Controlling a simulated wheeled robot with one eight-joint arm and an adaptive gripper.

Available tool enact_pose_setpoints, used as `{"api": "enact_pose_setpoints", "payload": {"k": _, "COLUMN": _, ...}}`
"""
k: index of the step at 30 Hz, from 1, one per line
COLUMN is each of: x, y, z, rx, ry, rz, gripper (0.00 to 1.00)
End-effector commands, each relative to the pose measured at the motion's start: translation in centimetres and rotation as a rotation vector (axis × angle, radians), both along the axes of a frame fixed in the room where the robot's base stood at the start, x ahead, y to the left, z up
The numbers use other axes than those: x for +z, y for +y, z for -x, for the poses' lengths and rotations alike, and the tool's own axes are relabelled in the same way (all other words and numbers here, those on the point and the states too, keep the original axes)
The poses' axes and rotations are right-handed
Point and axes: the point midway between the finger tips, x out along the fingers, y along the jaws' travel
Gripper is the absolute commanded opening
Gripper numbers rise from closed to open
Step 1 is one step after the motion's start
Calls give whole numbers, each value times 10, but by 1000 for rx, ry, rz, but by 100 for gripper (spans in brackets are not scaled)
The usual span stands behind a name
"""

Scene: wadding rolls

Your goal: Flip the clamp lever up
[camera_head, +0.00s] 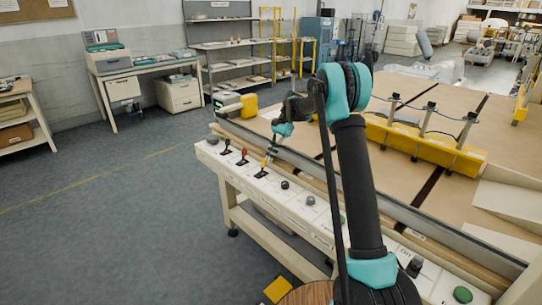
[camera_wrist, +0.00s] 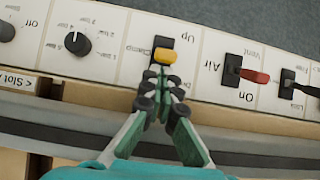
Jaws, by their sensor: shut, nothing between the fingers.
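The clamp lever has a yellow knob (camera_wrist: 166,54) and sits in a black slot on the white control panel; its labels read upside down. The knob lies toward the picture's bottom, on the side away from the "Up" label. In the head view the yellow lever (camera_head: 263,164) is on the panel's left part. My gripper (camera_wrist: 155,77) is shut and empty, its fingertips just below the knob in the wrist view. I cannot tell whether they touch it. In the head view my gripper (camera_head: 272,148) is just above the lever and partly hides the panel there.
A red-handled Air lever (camera_wrist: 254,76) and a black lever (camera_wrist: 306,89) stand to the right of the clamp lever in the wrist view. A black rotary knob (camera_wrist: 77,43) is to its left. A metal rail (camera_wrist: 60,120) runs along the panel. The floor (camera_head: 120,220) before it is clear.

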Motion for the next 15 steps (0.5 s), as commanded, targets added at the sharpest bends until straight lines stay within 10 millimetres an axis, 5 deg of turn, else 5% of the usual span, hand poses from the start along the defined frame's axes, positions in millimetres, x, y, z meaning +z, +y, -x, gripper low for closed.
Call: {"api": "enact_pose_setpoints", "payload": {"k": 15, "x": 4, "y": 4, "z": 4, "rx": 1, "ry": -94, "rz": 93, "gripper": 0}}
